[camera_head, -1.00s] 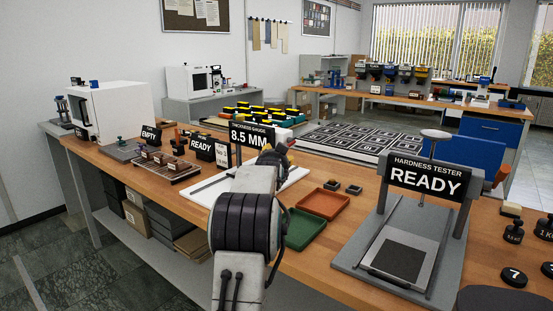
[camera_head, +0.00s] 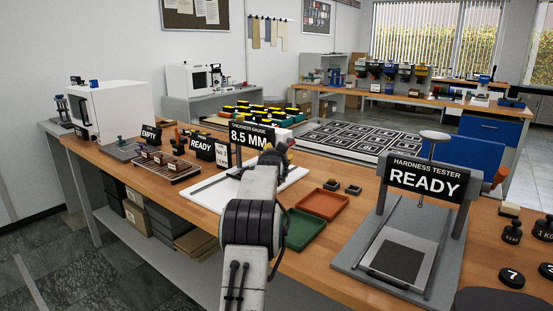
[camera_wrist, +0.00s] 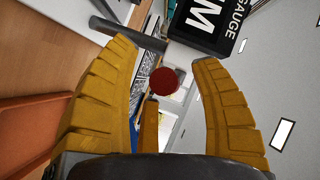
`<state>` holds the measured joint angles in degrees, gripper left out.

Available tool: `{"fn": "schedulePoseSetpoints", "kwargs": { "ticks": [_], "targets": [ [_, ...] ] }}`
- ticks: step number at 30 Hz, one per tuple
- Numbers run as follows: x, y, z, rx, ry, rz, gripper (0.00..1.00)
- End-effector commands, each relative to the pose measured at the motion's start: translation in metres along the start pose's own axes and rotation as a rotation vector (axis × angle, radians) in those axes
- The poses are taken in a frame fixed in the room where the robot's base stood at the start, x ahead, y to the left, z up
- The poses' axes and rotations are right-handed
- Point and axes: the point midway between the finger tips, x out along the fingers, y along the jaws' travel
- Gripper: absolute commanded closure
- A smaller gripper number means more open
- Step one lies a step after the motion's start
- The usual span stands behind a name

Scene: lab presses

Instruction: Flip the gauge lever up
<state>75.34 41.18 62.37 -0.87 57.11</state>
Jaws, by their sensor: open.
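The thickness gauge stands on the bench, its black sign (camera_head: 253,135) reading 8.5 MM; the sign also shows at the top of the wrist view (camera_wrist: 207,22). A round red knob (camera_wrist: 164,81), seemingly the gauge lever's end, shows between my yellow fingers in the wrist view. My gripper (camera_wrist: 162,58) is open, with fingers left and right of the knob in the picture. No contact shows, and I cannot tell how far the knob is. In the head view my arm hides most of the gripper and the lever.
A red tray (camera_head: 322,204) and a green tray (camera_head: 303,228) lie right of my arm. The hardness tester (camera_head: 405,250) stands farther right. A READY sign (camera_head: 201,148) and a rack of samples (camera_head: 168,166) are to the left. A grey post (camera_wrist: 127,34) shows near my left finger.

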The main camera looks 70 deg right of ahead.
Motion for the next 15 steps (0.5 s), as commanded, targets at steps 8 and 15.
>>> {"fn": "schedulePoseSetpoints", "kwargs": {
  "ticks": [8,15],
  "targets": [
    [-0.0002,-0.0002,-0.0002,0.0,0.0,0.0,0.62],
    [-0.0003,-0.0002,-0.0002,0.0,0.0,0.0,0.84]
  ]
}}
